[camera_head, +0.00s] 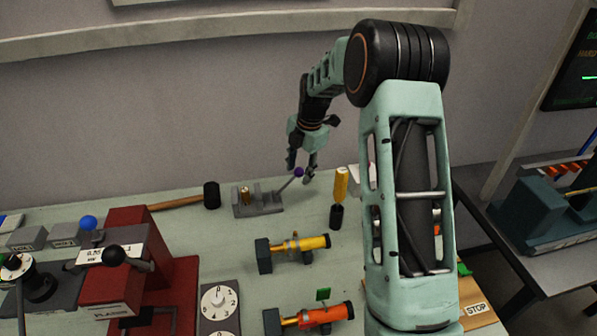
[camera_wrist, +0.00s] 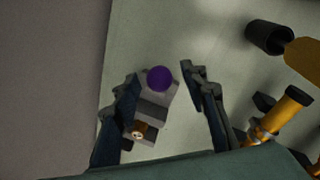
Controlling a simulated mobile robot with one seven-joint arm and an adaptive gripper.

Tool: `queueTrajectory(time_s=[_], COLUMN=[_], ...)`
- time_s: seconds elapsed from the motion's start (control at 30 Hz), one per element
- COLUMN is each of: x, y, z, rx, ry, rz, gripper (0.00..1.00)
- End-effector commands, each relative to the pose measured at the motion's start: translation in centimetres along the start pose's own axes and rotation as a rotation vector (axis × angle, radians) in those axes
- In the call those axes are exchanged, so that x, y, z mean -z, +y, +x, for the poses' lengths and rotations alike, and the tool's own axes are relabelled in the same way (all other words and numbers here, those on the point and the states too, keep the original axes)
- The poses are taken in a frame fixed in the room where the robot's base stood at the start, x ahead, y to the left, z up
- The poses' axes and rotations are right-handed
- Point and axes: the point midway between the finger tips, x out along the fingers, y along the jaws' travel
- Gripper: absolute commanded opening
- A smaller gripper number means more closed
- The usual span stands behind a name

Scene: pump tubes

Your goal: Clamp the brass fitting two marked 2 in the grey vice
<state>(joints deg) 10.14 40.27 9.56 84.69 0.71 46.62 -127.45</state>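The grey vice (camera_head: 258,209) sits on the bench near the wall, with a lever ending in a purple knob (camera_head: 298,172) at its right. A small brass fitting (camera_head: 245,197) stands in the left part of the vice. Its mark is not readable, and I cannot tell whether the jaws touch it. My gripper (camera_head: 301,174) points down at the lever end. In the wrist view the purple knob (camera_wrist: 160,78) lies between my open fingers (camera_wrist: 160,72), with a gap on both sides. The brass fitting (camera_wrist: 139,131) shows there near the left finger.
A hammer (camera_head: 180,202) lies left of the vice. An upright yellow-handled tool (camera_head: 340,185) stands right of it. A yellow tube pump (camera_head: 300,244) and an orange one (camera_head: 315,317) lie nearer. A red press (camera_head: 130,270) stands at left. The wall is close behind the vice.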

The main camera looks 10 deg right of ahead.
Motion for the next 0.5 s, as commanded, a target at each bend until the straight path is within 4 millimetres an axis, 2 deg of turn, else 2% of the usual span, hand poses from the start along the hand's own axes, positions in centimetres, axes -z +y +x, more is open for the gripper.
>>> queueTrajectory(time_s=[0.2, 0.47, 0.5], x=[0.0, 0.0, 0.0], y=[0.0, 0.0, 0.0], z=[1.6, 1.7, 1.7], rx=[-0.001, -0.001, -0.001], ry=[-0.001, -0.001, -0.001], rz=[-0.001, -0.001, -0.001], gripper=[0.40, 0.40, 0.36])
